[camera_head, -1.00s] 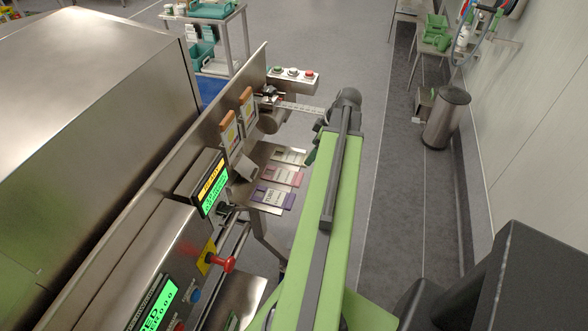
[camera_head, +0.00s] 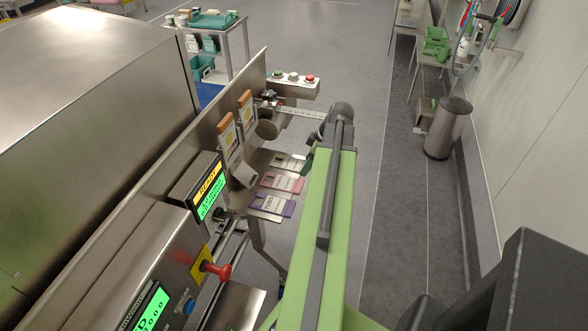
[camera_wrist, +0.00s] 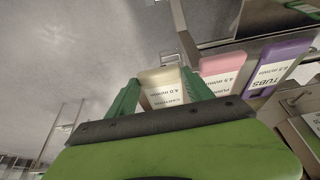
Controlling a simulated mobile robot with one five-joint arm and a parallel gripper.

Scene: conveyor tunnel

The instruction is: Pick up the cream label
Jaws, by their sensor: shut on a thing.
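The cream label (camera_wrist: 162,88) is a pale card with dark print in the wrist view. It stands between the two green fingers of my gripper (camera_wrist: 160,80), which is shut on it. In the head view the cream label (camera_head: 287,160) is at the far end of a row of cards on a small metal shelf, partly hidden by my arm. A green finger of my gripper (camera_head: 309,158) shows beside its right end. A pink label (camera_wrist: 224,70) and a purple label (camera_wrist: 282,66) lie to its right in the wrist view.
The metal shelf (camera_head: 249,169) joins the steel conveyor machine on the left. A READY display (camera_head: 208,187), a red knob (camera_head: 220,271) and orange-topped cards (camera_head: 228,135) are close by. Grey floor (camera_head: 365,60) is open at the back; a bin (camera_head: 448,128) stands right.

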